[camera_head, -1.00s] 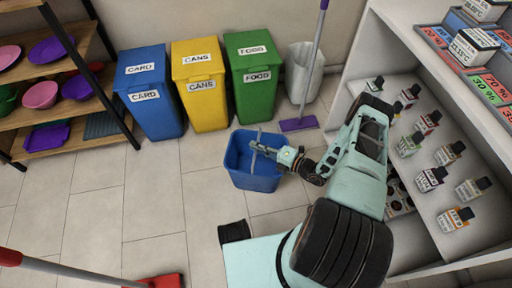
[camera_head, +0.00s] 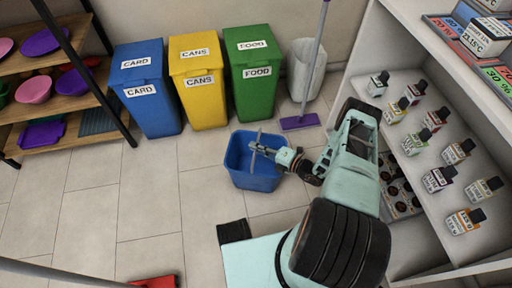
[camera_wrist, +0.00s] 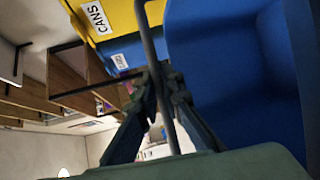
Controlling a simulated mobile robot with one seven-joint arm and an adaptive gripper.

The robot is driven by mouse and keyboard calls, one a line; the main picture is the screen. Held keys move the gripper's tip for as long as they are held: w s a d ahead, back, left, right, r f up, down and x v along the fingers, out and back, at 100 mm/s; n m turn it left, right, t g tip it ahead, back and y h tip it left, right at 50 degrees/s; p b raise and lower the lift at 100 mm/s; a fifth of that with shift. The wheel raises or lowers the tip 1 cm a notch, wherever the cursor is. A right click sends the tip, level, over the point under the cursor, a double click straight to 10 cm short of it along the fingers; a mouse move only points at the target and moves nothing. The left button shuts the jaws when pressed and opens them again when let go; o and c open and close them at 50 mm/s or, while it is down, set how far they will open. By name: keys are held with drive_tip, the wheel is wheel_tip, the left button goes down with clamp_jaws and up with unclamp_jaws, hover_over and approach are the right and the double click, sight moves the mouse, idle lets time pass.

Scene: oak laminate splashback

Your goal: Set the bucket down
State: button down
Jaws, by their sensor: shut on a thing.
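The blue bucket (camera_head: 251,178) is in the middle of the head view, in front of the green FOOD bin. It looks upright and its inside looks empty. My gripper (camera_head: 268,150) reaches over its rim from the right and is shut on the grey handle. In the wrist view the gripper (camera_wrist: 162,88) has its fingers closed around the handle bar (camera_wrist: 152,50), and the bucket's blue wall (camera_wrist: 230,80) fills the right side. Whether the bucket's base touches the floor cannot be told.
Blue CARD (camera_head: 148,95), yellow CANS (camera_head: 200,90) and green FOOD (camera_head: 255,85) bins stand along the wall. A purple broom (camera_head: 300,121) and a white bin (camera_head: 306,70) are right of them. White shelves (camera_head: 400,150) with bottles stand at right. Tiled floor (camera_head: 165,205) at left is clear.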

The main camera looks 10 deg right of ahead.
drive_tip(key=c, duration=2.1)
unclamp_jaws()
drive_tip(key=shift+d+r, duration=0.15)
drive_tip(key=shift+r, duration=0.05)
drive_tip(key=p+v, duration=0.2)
drive_tip(key=v, duration=0.9)
drive_tip(key=shift+s+d+r+p, duration=0.1)
drive_tip(key=shift+s+d+p, duration=0.1)
drive_tip(key=shift+s+p, duration=0.2)
drive_tip(key=shift+r, duration=0.1)
